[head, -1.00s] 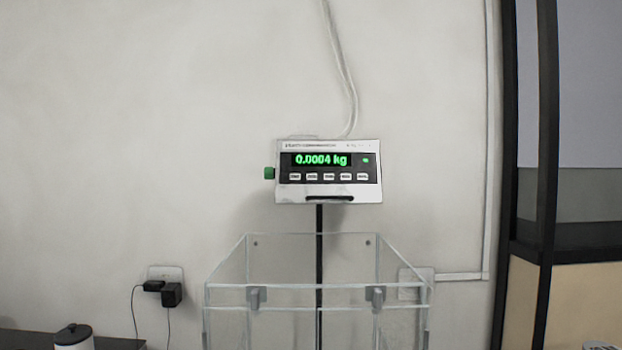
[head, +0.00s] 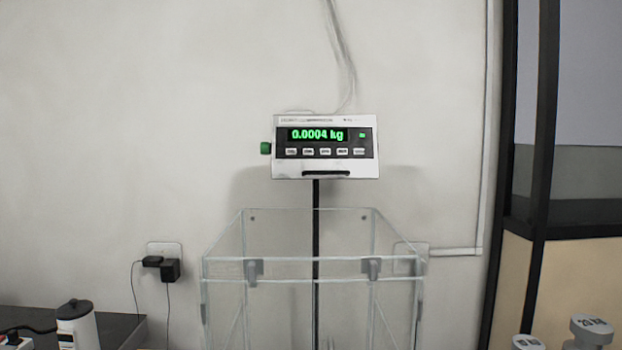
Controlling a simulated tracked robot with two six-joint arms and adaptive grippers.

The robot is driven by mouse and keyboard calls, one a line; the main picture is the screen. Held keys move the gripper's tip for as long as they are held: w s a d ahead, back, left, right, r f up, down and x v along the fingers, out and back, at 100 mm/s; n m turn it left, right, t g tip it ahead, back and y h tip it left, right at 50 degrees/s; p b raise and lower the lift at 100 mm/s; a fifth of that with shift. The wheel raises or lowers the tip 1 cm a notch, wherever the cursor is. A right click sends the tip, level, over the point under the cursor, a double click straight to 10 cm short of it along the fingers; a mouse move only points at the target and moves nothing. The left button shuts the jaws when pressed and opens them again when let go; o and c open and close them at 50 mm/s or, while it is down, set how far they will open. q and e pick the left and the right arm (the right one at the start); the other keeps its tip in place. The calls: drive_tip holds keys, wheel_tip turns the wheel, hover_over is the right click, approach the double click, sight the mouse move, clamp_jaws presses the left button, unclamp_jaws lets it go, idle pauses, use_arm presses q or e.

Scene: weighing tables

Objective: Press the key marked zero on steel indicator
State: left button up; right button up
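The steel indicator (head: 325,172) stands on a black post (head: 316,230) in front of the wall, in the middle of the head view. Its green display (head: 318,135) reads 0.0004 kg. A row of several light keys (head: 325,152) runs below the display. The key labels are too small to read, so I cannot tell which one is marked zero. A green knob or button (head: 265,148) sticks out on the indicator's left side. Neither of my grippers is in view.
A clear open-topped box (head: 225,268) stands below the indicator, around the lower post. A kettle-like white vessel (head: 78,327) stands on a dark table (head: 118,322) at left. Weights (head: 590,330) show at lower right. A dark-framed partition (head: 541,120) stands at right.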

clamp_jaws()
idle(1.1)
